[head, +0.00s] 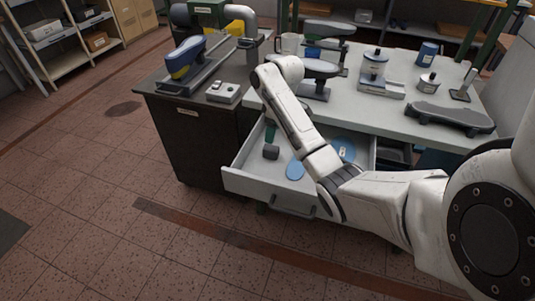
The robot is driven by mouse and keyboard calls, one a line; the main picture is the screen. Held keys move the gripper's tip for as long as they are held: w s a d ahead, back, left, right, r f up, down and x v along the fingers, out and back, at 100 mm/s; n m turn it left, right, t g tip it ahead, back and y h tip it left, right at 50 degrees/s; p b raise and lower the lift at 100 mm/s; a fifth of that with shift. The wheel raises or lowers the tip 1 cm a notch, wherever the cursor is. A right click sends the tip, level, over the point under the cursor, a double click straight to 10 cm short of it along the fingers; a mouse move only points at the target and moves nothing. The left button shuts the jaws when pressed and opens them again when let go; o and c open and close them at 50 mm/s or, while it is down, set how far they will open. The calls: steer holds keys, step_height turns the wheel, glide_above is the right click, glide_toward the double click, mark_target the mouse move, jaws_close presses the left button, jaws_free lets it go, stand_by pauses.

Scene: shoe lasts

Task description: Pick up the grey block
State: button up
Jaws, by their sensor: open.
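A small dark grey block (271,152) lies in the open drawer (245,178), near its left side. It is the likeliest grey block in view. A narrow teal item stands or lies just behind it; the two look close, and I cannot tell if they touch. My white arm reaches from the right across the drawer and up over the front of the bench. I cannot make out my gripper's fingers; they seem hidden behind my own arm.
Blue oval pieces (295,170) lie in the drawer near the block. The pale bench (400,85) holds shoe lasts on stands, jars and a dark long piece (449,119). A dark cabinet (185,130) stands left. The tiled floor at left is clear.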

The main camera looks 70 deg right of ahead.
mark_target(271, 147)
steer(key=f, duration=0.3)
steer(key=shift+w+f, duration=0.3)
steer(key=shift+f, duration=0.1)
step_height(271, 147, down, 4)
steer(key=shift+a+f, duration=0.1)
steer(key=shift+a, duration=0.05)
steer(key=shift+f, duration=0.55)
steer(key=shift+c, duration=0.4)
steer(key=c, duration=1)
steer(key=shift+r, duration=0.1)
